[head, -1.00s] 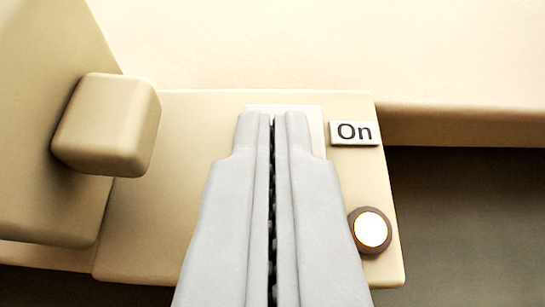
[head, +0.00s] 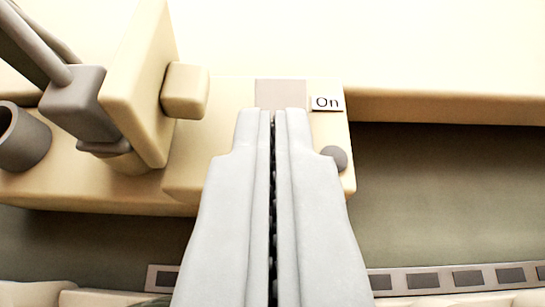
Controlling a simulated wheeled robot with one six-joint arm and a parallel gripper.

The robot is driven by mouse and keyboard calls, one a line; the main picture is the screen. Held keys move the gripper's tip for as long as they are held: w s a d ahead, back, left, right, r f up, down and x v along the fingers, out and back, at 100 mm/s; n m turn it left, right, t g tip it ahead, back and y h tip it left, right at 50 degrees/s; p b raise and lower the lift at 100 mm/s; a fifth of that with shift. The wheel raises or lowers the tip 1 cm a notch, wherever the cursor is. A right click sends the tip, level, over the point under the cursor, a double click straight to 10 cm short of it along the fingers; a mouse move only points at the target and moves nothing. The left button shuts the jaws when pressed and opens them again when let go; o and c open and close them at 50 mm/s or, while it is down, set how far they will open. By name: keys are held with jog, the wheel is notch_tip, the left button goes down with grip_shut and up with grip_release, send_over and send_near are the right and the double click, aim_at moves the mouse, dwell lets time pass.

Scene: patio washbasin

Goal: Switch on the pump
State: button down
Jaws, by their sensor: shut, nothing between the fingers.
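A beige control box (head: 185,165) lies ahead, with a small plate reading "On" (head: 326,103) at its upper right. Below the plate a round grey-brown lamp or button (head: 337,157) shows no bright centre; my gripper covers part of its left side. A flat grey rectangular patch (head: 280,92) sits left of the plate. My gripper (head: 273,113) is shut and empty, its tips overlapping the patch's lower edge in the picture. I cannot tell whether they touch it. The fingers hide the middle of the box.
A beige upright panel with a rounded block (head: 185,90) stands left of the fingers. Further left are a grey fitting (head: 82,105) and a dark round tube (head: 22,137). A strip with dark squares (head: 455,279) runs along the bottom. Open room lies right of the box.

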jog(key=v, duration=0.7)
jog(key=shift+s, duration=0.35)
jog(key=shift+w+f, duration=0.15)
